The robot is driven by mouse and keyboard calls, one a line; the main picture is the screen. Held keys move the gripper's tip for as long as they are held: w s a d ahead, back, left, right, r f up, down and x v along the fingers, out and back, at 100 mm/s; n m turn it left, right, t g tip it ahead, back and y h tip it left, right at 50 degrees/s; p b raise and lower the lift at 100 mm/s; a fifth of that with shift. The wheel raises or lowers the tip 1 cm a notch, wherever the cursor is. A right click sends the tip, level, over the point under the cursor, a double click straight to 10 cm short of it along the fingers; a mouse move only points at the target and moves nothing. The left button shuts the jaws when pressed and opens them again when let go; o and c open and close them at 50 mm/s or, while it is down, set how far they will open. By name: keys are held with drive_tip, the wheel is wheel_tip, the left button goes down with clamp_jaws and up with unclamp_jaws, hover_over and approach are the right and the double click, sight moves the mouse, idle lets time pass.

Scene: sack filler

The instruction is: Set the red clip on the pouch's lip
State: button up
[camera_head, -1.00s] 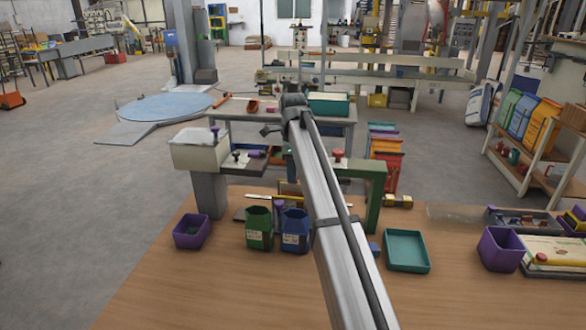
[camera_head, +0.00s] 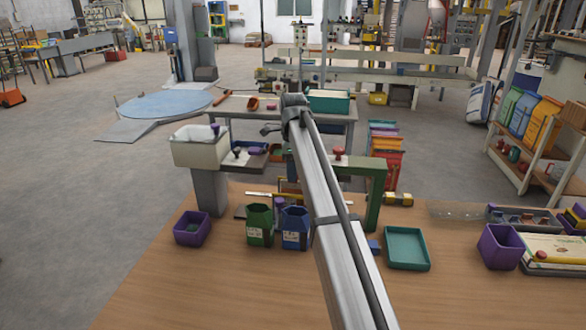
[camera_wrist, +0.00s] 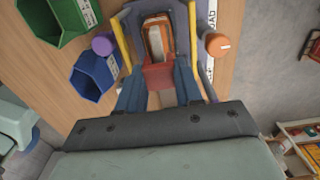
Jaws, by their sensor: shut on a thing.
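In the wrist view my gripper (camera_wrist: 159,78) has its two blue fingers shut on the red clip (camera_wrist: 158,74). Directly beyond the clip is what looks like the pouch (camera_wrist: 156,38), with a pale rim and orange-brown inside, standing within a grey frame. The clip overlaps the near edge of the pouch's mouth in this view; I cannot tell whether it touches or grips the lip. In the head view my arm covers the middle of the bench, and the gripper, clip and pouch cannot be made out there.
Green (camera_head: 259,225) and blue (camera_head: 294,228) bins stand left of my arm, with a purple bin (camera_head: 192,229) further left. A teal tray (camera_head: 407,249) and another purple bin (camera_head: 500,247) lie right. A purple cylinder (camera_wrist: 103,44) and orange knob (camera_wrist: 217,44) flank the frame.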

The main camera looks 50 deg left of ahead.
drive_tip(key=shift+f, duration=0.6)
drive_tip(key=shift+f, duration=0.35)
drive_tip(key=o, duration=1.1)
wheel_tip(320, 180, up, 14)
drive_tip(key=shift+f, duration=0.1)
